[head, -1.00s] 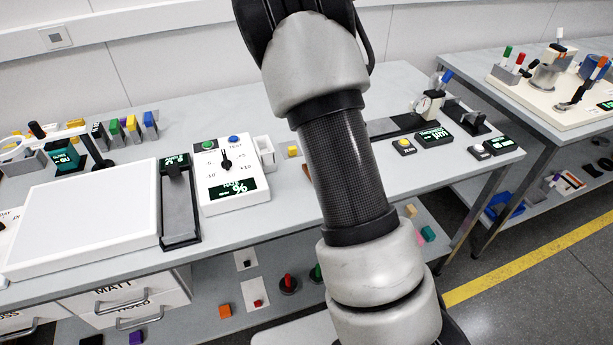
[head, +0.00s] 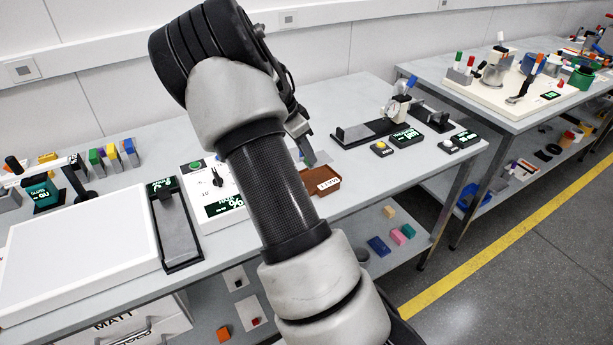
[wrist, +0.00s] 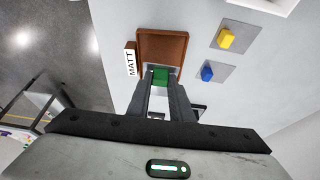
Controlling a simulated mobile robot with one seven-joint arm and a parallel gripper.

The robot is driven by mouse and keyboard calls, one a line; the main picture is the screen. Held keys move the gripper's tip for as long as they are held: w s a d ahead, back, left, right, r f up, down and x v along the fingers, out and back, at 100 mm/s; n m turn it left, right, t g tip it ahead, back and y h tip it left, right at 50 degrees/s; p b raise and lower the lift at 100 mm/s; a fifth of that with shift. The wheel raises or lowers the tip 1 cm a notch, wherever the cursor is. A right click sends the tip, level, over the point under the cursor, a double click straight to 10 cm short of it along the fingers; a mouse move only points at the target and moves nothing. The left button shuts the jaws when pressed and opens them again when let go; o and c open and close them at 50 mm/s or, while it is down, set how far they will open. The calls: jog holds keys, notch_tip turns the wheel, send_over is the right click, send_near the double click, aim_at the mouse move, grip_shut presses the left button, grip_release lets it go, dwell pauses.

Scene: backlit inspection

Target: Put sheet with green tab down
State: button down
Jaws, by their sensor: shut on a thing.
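My gripper (wrist: 160,92) is shut on the green tab (wrist: 160,76) in the wrist view. Only a thin pale edge of the sheet (wrist: 161,67) shows by the tab; the rest is hidden. The tab is at the near edge of a brown tray (wrist: 176,46) with a MATT label (wrist: 130,62). Whether the sheet touches the tray I cannot tell. In the head view, the gripper (head: 306,150) is partly hidden behind my arm, above and just behind the same brown tray (head: 313,190) on the bench.
In the wrist view, a yellow tab (wrist: 226,39) and a blue tab (wrist: 207,74) sit on grey squares beside the tray. In the head view, a white light panel (head: 80,240) lies left, a dial gauge stand (head: 397,108) stands behind right, and small button boxes (head: 381,149) sit right.

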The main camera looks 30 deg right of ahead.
jog(key=shift+f, duration=3.55)
jog(key=shift+f+b, duration=0.2)
jog(key=shift+b, duration=0.15)
jog(key=c, duration=1.6)
grip_release()
jog(key=shift+r, duration=0.1)
